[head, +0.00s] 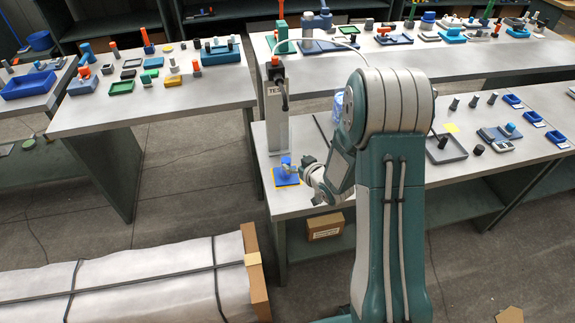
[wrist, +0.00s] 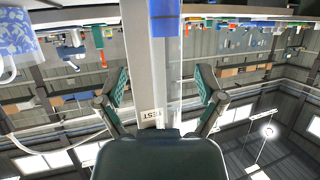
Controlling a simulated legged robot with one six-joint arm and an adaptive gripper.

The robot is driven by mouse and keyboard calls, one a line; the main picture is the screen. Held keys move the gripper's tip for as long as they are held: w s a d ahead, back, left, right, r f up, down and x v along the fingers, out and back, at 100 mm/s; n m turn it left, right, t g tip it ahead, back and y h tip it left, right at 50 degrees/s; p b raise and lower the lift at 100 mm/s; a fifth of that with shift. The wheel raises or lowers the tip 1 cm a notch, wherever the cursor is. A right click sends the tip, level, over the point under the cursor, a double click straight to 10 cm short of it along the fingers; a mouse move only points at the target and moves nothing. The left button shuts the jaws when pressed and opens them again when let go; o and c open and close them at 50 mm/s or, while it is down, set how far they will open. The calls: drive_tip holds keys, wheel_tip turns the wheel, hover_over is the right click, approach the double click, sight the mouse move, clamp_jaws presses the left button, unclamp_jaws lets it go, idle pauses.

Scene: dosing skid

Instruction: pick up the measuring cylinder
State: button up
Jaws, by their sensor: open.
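The measuring cylinder (wrist: 173,75) appears as a clear, pale upright tube with a blue base (wrist: 165,18) in the wrist view, which is upside down. In the head view a small blue part of it (head: 286,161) shows above a blue pad with a yellow edge (head: 285,178), at the table's left front corner. My gripper (wrist: 161,80) is open, with one finger on each side of the tube in the picture. I see no finger touching it. In the head view my gripper (head: 296,169) is at the cylinder, and it hides part of it.
A pale post (head: 276,115) labelled TEST stands just behind the cylinder; it also shows in the wrist view (wrist: 138,50). A blue-patterned vessel with a white handle (wrist: 15,35) is at the wrist view's left. A grey tray (head: 445,150) and small parts lie farther right.

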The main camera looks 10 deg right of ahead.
sight(288, 161)
drive_tip(key=x, duration=0.5)
drive_tip(key=shift+a+f, duration=0.35)
drive_tip(key=shift+a, duration=0.1)
drive_tip(key=shift+w+d+f, duration=0.1)
drive_tip(key=shift+w+d, duration=0.1)
drive_tip(key=shift+a, duration=0.25)
clamp_jaws()
